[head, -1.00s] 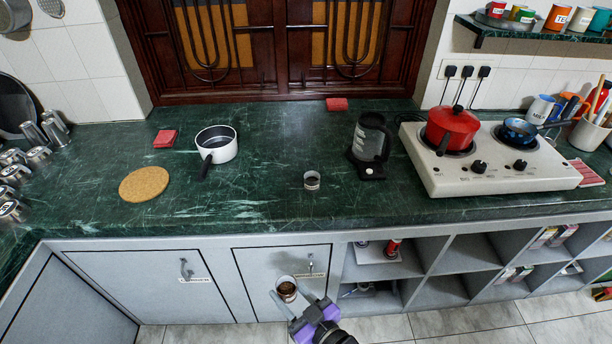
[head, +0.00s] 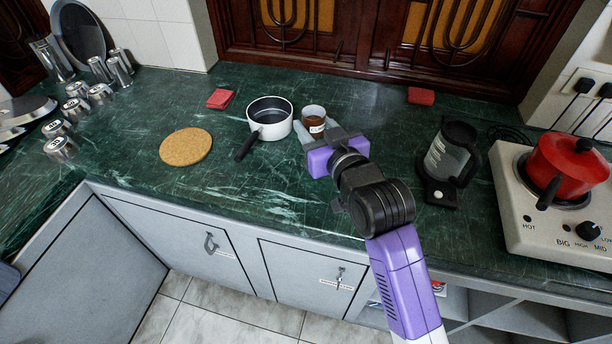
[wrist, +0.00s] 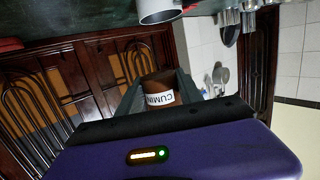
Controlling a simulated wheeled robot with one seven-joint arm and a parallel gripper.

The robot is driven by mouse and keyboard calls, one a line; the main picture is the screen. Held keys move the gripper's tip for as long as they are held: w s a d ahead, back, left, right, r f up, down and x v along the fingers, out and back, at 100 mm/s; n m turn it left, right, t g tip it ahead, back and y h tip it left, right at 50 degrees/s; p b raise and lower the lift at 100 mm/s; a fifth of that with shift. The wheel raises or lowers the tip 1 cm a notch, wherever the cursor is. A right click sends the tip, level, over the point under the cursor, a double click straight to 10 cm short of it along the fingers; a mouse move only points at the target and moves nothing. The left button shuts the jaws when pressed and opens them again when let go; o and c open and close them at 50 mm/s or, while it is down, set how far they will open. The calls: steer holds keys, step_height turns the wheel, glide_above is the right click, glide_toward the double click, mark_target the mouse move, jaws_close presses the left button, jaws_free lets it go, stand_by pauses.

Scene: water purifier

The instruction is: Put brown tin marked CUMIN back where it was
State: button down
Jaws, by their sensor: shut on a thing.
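The brown tin marked CUMIN (head: 315,122) is between the fingers of my gripper (head: 318,133), just right of the white saucepan in the head view. In the wrist view, the brown tin (wrist: 158,83) shows its white CUMIN label upside down, with a finger of my gripper (wrist: 157,92) on each side. My gripper is shut on it. The tin is over the green counter (head: 240,215); I cannot tell whether its bottom touches the surface.
The white saucepan (head: 270,125) is close to the tin's left. A stove with a red pot (head: 570,165) is at right. The counter's front middle is clear.

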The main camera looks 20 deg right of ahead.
mark_target(311, 187)
steer(key=shift+w+r, duration=0.1)
steer(key=shift+w, duration=0.15)
step_height(311, 187, down, 20)
steer(key=shift+r+b, duration=0.25)
steer(key=shift+b, duration=0.3)
steer(key=shift+f, duration=0.2)
steer(key=c, duration=0.8)
jaws_free()
steer(key=shift+o, duration=0.2)
steer(key=shift+r, duration=0.1)
steer(key=shift+r, duration=0.2)
steer(key=s, duration=0.4)
steer(key=s+r, duration=0.1)
steer(key=s, duration=0.3)
steer(key=s+r, duration=0.1)
steer(key=s, duration=0.2)
steer(key=shift+s+d, duration=0.1)
steer(key=shift+s, duration=0.3)
